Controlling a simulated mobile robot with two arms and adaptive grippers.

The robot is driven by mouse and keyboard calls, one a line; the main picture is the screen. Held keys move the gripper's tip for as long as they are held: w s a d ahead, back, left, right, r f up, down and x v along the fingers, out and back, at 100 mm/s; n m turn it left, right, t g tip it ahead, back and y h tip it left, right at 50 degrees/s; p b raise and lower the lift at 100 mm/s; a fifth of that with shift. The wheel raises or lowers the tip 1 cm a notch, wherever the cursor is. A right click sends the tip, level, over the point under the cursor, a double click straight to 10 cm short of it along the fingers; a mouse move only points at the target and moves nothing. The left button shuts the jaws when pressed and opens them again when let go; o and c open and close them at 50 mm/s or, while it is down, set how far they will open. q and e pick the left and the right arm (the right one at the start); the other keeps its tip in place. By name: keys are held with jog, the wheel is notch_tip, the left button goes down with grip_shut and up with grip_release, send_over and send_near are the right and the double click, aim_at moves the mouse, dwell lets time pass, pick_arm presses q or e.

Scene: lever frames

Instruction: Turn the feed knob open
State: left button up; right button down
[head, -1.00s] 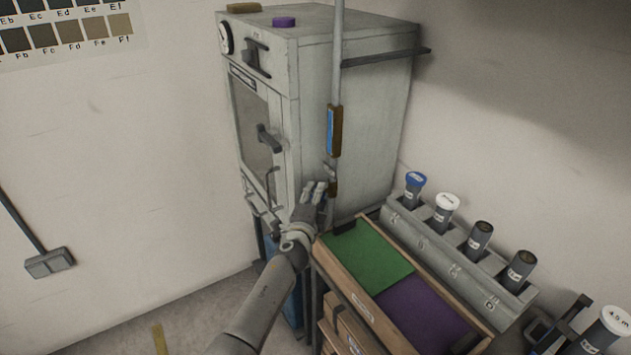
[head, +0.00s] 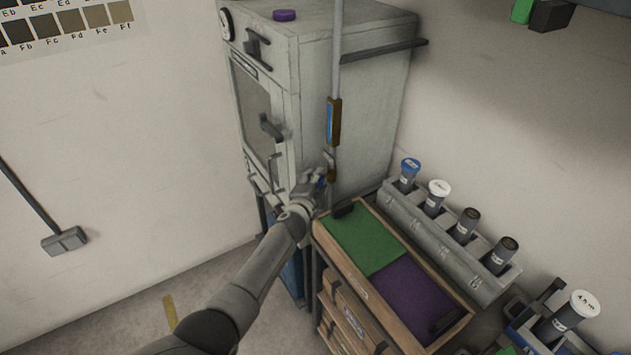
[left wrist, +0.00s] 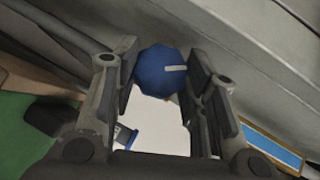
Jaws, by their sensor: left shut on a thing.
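The feed knob (left wrist: 162,72) is blue and faceted, with a white mark that points right in the left wrist view. My left gripper (left wrist: 160,88) has one finger on each side of it and is shut on it. In the head view my left gripper (head: 313,181) is at the front right edge of the grey cabinet (head: 347,120), just below a small fitting on the vertical pipe (head: 336,60). My right gripper is not in view.
A wooden drawer unit (head: 330,233) with a green panel (head: 362,240) and a purple panel (head: 412,297) stands right below the hand. Behind it is a grey rack (head: 428,245) of capped tubes. A dark bar (head: 385,53) sticks out along the cabinet's side.

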pick_arm(q)
jog(key=shift+f, duration=0.1)
jog(key=o, duration=1)
jog(key=shift+a, duration=0.1)
jog(key=v, duration=1.2)
